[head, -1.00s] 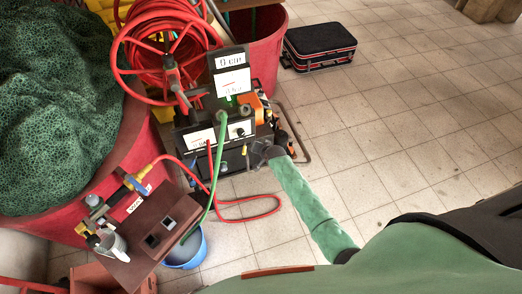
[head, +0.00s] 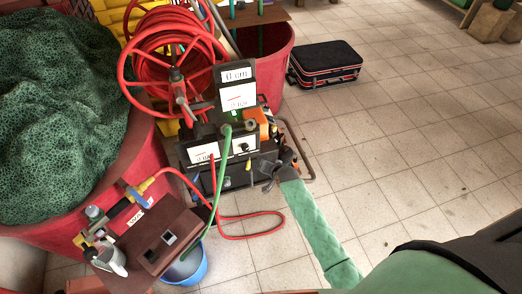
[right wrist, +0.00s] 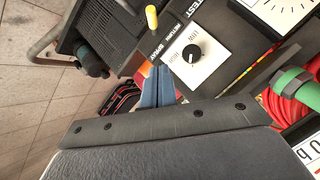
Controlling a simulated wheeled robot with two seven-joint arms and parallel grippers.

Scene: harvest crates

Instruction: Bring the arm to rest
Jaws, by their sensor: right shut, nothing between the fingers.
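My right arm, in a green sleeve, reaches in from the lower right of the head view. Its dark gripper (head: 270,180) is at the right front side of the black machine (head: 204,180). In the right wrist view the blue fingers (right wrist: 158,88) are together with nothing between them. They are close to the machine's panel, beside a white dial with a black knob (right wrist: 191,54) and a yellow-tipped lever (right wrist: 152,17). Whether they touch the panel I cannot tell. My left gripper is not in view.
A red hose reel (head: 175,75) stands behind the machine. A green hose (head: 217,185) runs down to a blue bucket (head: 188,269). A large red tub (head: 150,165) with green netting is at left. A black case (head: 325,63) lies on the open tiled floor at right.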

